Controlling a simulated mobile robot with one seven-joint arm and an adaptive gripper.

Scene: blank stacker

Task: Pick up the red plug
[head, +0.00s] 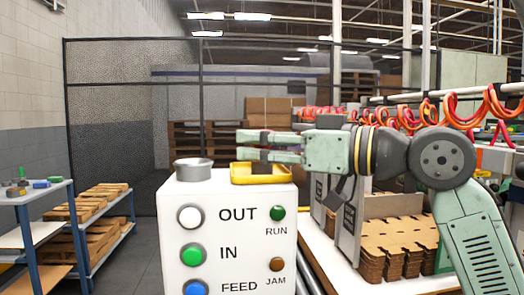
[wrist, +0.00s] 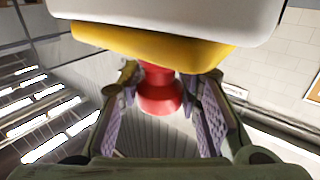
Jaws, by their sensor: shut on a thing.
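The red plug (wrist: 159,94) shows in the wrist view as a round red piece with a narrower neck. It sits between the two fingers of my gripper (wrist: 168,78), which is shut on it. In the head view my gripper (head: 244,145) points left over the yellow tray (head: 262,178) on top of the white control box (head: 235,225). The plug cannot be made out in the head view. The tray's yellow side (wrist: 150,48) is close beyond the plug in the wrist view.
A grey round dish (head: 193,169) stands left of the tray on the box top. The box front has buttons marked OUT, IN, FEED, RUN and JAM. Stacked cardboard (head: 400,245) is to the right. A blue-framed shelf (head: 100,225) stands at the left.

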